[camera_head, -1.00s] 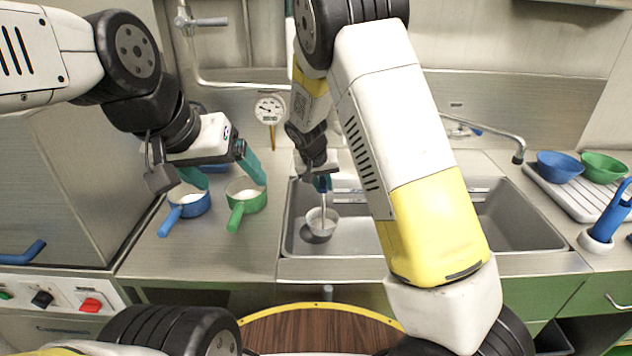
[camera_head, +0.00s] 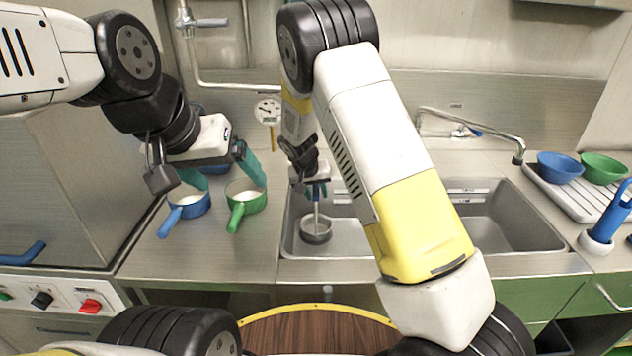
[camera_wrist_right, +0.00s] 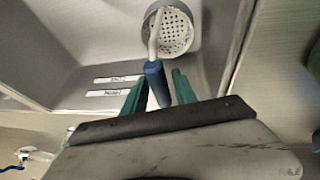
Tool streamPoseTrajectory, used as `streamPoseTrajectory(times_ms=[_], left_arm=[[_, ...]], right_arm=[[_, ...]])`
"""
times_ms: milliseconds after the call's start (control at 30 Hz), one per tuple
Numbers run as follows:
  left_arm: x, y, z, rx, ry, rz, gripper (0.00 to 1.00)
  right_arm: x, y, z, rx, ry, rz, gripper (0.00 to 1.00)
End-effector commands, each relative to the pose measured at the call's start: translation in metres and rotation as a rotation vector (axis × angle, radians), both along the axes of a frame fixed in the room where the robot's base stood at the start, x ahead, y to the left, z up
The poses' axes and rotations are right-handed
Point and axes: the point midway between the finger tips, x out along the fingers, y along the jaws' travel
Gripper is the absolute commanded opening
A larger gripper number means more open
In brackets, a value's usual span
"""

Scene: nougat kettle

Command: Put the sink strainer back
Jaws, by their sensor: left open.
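The sink strainer (camera_head: 316,231) is a metal cup with an upright stem and a blue grip. It stands at the bottom of the left sink basin, and its exact seating in the drain is hard to see. In the right wrist view its perforated basket (camera_wrist_right: 172,32) shows with the blue grip (camera_wrist_right: 157,84) toward me. My right gripper (camera_head: 317,190) is above the strainer, its teal fingers (camera_wrist_right: 160,80) on either side of the blue grip. Whether they press on it is unclear. My left gripper (camera_head: 222,172) is open over the counter, near the two small pans.
A blue pan (camera_head: 186,204) and a green pan (camera_head: 246,204) with white contents stand left of the sink (camera_head: 420,255). A faucet (camera_head: 470,127) is behind it. Blue (camera_head: 560,166) and green (camera_head: 604,167) bowls stand on a drainboard at right.

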Motion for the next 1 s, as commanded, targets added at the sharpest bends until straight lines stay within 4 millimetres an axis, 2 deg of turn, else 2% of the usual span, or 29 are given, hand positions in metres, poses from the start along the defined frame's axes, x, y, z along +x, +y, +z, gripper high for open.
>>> streamPoseTrajectory(times_ms=[333, 467, 800, 1000], left_arm=[[0.0, 0.0, 0.0, 0.0, 0.0, 0.0, 0.85], [0.0, 0.0, 0.0, 0.0, 0.0, 0.0, 0.85], [0.0, 0.0, 0.0, 0.0, 0.0, 0.0, 0.85], [0.0, 0.0, 0.0, 0.0, 0.0, 0.0, 0.85]], right_arm=[[0.0, 0.0, 0.001, 0.001, -0.001, 0.001, 0.42], [-0.003, 0.002, 0.011, 0.001, -0.002, 0.001, 0.42], [-0.029, 0.015, 0.074, 0.004, -0.004, 0.001, 0.42], [-0.041, 0.02, 0.102, 0.002, -0.002, 0.001, 0.42]])
